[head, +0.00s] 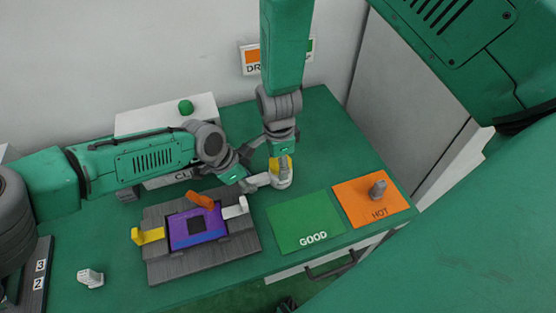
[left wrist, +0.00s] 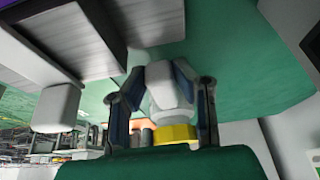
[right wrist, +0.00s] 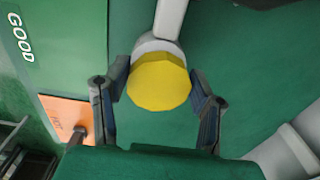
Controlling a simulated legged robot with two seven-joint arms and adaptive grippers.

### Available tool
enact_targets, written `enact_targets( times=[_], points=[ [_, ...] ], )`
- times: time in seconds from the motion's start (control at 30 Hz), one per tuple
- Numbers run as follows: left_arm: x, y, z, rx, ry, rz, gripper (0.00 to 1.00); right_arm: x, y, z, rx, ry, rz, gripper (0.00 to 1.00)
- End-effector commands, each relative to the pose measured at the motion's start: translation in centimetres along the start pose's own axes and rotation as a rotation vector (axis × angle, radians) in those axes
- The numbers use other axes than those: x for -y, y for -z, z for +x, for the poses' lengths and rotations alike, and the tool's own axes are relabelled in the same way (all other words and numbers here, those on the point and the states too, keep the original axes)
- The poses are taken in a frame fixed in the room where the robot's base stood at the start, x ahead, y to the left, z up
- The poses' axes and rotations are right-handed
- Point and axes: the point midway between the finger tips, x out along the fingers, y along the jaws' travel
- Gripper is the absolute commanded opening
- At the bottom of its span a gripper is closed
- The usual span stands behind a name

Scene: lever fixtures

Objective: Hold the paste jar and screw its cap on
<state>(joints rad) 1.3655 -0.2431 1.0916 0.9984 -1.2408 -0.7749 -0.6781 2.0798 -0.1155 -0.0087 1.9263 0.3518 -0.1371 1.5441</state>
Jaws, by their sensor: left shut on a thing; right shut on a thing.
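The white paste jar (head: 284,182) is above the green table, right of the lever fixture. My left gripper (head: 262,180) comes from the left and is shut on the jar; the left wrist view shows the jar (left wrist: 170,92) between its fingers. The yellow cap (head: 280,162) is on the jar's top side. My right gripper (head: 281,152) reaches down from above and is shut on the cap, whose round face (right wrist: 159,82) shows between its fingers in the right wrist view. Cap and jar look in contact; I cannot tell how far the thread is engaged.
A grey fixture (head: 160,268) with a purple panel and yellow, orange and white levers stands left of the jar. A green GOOD mat (head: 300,220) and an orange HOT mat (head: 362,207) with a grey knob lie right. A small white piece (head: 90,278) lies front left.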

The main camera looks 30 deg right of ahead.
Motion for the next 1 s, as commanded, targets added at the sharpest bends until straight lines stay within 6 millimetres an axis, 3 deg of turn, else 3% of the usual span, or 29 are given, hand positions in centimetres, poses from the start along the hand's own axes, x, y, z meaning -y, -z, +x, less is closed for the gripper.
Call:
enact_targets(
  times=[0.1, 0.13, 0.2, 0.5, 0.63, 1.0],
  points=[
    [0.0, 0.0, 0.0, 0.0, 0.0, 0.0, 0.0, 0.0, 0.0, 0.3, 0.0, 0.0, 0.0, 0.36],
    [0.0, 0.0, 0.0, 0.0, 0.0, 0.0, 0.0, 0.0, 0.0, 0.4, 0.0, 0.0, 0.0, 0.54],
    [0.0, 0.0, 0.0, 0.0, 0.0, 0.0, 0.0, 0.0, 0.0, 0.3, 0.0, 0.0, 0.0, 0.74],
    [0.0, 0.0, 0.0, 0.0, 0.0, 0.0, 0.0, 0.0, 0.0, 0.3, 0.0, 0.0, 0.0, 0.74],
    [0.0, 0.0, 0.0, 0.0, 0.0, 0.0, 0.0, 0.1, 0.0, -0.6, 0.0, 0.002, -0.001, 0.74],
    [0.0, 0.0, 0.0, 0.0, 0.0, 0.0, 0.0, 0.2, 0.1, -8.1, 0.0, 0.004, -0.001, 0.74]
  ],
)
